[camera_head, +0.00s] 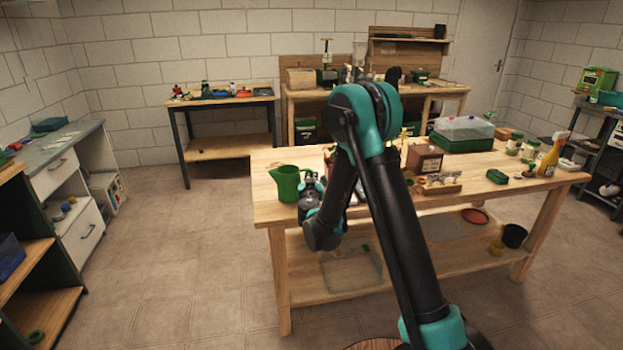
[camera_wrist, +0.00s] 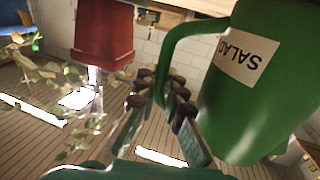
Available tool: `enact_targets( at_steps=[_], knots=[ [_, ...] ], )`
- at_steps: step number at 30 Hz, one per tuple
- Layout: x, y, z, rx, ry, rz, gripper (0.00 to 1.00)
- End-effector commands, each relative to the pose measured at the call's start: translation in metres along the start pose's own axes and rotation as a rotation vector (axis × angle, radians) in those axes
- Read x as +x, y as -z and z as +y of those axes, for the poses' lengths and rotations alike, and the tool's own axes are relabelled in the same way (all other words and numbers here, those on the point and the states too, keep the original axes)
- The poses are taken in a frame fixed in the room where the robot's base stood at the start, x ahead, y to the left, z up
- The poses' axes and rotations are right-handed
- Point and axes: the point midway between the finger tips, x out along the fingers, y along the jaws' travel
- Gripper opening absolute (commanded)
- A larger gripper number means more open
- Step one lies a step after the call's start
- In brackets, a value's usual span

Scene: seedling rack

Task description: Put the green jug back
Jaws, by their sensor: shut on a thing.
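The green jug (camera_head: 287,184) is upright at the left end of the wooden table (camera_head: 262,212). I cannot tell whether its base touches the top. In the wrist view, which looks upside down, the jug (camera_wrist: 245,90) fills the right side, with a white label reading "SALAD" in part. My gripper (camera_wrist: 163,88) is shut on the jug's handle, its dark-padded fingers on either side of it. In the head view my gripper (camera_head: 309,187) is just right of the jug.
A red pot (camera_wrist: 104,34) with a leafy plant is close beside the gripper. A wooden box (camera_head: 424,159), a small wooden stand (camera_head: 441,187), a clear-lidded green tray (camera_head: 463,142) and a yellow spray bottle (camera_head: 550,160) stand further right. Floor left of the table is clear.

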Motion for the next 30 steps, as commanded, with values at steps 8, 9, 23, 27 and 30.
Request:
enact_targets(
  at_steps=[8, 9, 23, 27, 30],
  knots=[
    [-0.0002, -0.0073, 0.0001, 0.0, 0.0, 0.0, 0.0],
    [-0.0002, -0.0073, 0.0001, 0.0, 0.0, 0.0, 0.0],
    [-0.0001, -0.0095, 0.0, 0.0, 0.0, 0.0, 0.3],
    [-0.0001, -0.0092, 0.0, 0.0, 0.0, 0.0, 0.3],
    [-0.0003, -0.0071, 0.0001, 0.0, 0.0, 0.0, 0.3]
  ],
)
